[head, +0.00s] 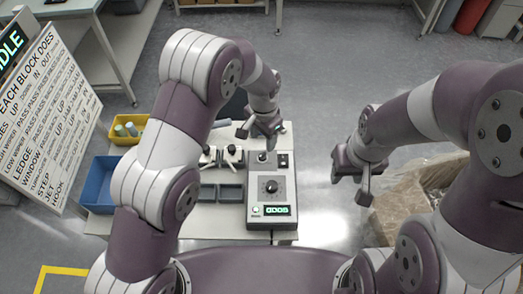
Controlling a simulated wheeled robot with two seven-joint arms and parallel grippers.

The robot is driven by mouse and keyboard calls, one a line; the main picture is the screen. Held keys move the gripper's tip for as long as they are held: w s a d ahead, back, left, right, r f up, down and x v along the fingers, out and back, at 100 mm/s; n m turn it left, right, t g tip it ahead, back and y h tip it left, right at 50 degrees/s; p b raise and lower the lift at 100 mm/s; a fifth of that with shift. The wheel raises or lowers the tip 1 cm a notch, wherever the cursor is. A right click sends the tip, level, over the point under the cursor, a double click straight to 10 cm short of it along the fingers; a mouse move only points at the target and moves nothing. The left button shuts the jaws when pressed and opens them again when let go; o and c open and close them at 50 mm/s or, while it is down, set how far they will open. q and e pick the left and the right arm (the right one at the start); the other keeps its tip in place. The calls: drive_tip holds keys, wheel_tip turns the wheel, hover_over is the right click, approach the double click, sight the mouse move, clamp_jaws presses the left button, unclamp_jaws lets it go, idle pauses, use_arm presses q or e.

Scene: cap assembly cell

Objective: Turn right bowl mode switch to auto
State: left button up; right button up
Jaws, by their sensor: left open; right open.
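A grey control box (259,218) stands on the white table. I cannot tell which control is the right bowl mode switch, and no label is readable. My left gripper (259,134) is open and empty, above the far end of the box. My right gripper (350,184) is open and empty, to the right of the box and apart from it.
Left of the box are small black-topped fixtures (233,153) and dark grey trays (231,193). A yellow bin (121,139) and a blue bin (98,185) sit at the left. A sign board (45,110) stands far left. A brown crumpled container (400,205) is below the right arm.

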sight(262, 154)
use_arm(q)
drive_tip(key=f, duration=0.2)
drive_tip(key=f+p, duration=0.1)
drive_tip(key=f, duration=0.2)
drive_tip(key=w+f, duration=0.1)
drive_tip(key=f, duration=0.1)
drive_tip(key=shift+a+f, duration=0.1)
drive_tip(key=shift+f, duration=0.3)
drive_tip(key=shift+s+f+p, duration=0.2)
drive_tip(key=shift+f+p, duration=0.15)
drive_tip(key=shift+f, duration=0.35)
use_arm(e)
drive_tip(key=shift+w+r, duration=0.25)
drive_tip(key=shift+r, duration=0.25)
drive_tip(key=shift+w+r, duration=0.2)
drive_tip(key=shift+r, duration=0.25)
use_arm(q)
drive_tip(key=shift+w, duration=0.1)
clamp_jaws()
